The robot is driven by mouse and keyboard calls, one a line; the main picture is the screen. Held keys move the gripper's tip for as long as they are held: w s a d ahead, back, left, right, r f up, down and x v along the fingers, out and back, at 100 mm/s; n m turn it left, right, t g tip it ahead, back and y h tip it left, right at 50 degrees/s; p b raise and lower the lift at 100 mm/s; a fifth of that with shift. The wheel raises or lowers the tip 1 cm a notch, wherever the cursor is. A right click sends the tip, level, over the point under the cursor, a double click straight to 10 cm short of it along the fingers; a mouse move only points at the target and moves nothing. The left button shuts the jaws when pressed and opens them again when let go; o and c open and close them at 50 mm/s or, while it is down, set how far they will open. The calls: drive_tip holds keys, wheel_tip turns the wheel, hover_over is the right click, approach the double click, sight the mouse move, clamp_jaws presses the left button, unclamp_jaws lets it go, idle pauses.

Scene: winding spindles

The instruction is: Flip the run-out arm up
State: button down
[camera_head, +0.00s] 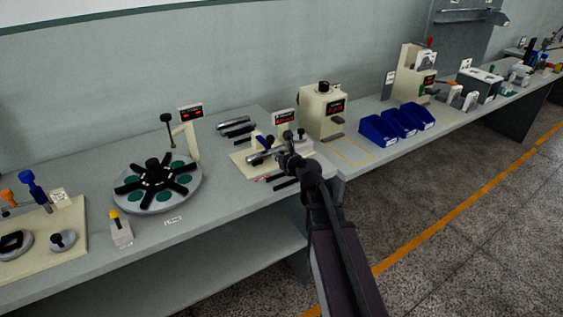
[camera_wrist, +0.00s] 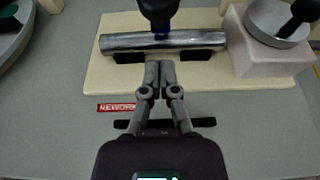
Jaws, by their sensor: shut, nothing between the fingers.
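A blue arm with a black knob (camera_wrist: 157,11) stands behind a shiny metal cylinder (camera_wrist: 160,41) at the top middle of the wrist view; I take it for the run-out arm. The knob hides most of it. The cylinder lies crosswise on black supports on a cream board (camera_wrist: 110,82). In the head view the blue arm is small and its pose is hard to read. My gripper (camera_wrist: 159,66) is shut and empty, its tips in front of the cylinder's middle in the picture. I cannot tell whether they touch it. In the head view my gripper (camera_head: 281,155) partly covers the cream board (camera_head: 240,160).
A pale block with a grey dish (camera_wrist: 275,25) and black handle stands right of the cylinder. A red REWORK label (camera_wrist: 117,107) lies in front of the board. In the head view, a round turntable (camera_head: 190,199) stands left, a cream machine (camera_head: 322,112) and blue bins (camera_head: 378,131) right.

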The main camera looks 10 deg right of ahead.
sight(267, 152)
drive_tip(key=shift+b+x, duration=0.55)
drive_tip(key=shift+x, duration=1.75)
drive_tip(key=shift+d+r, duration=0.1)
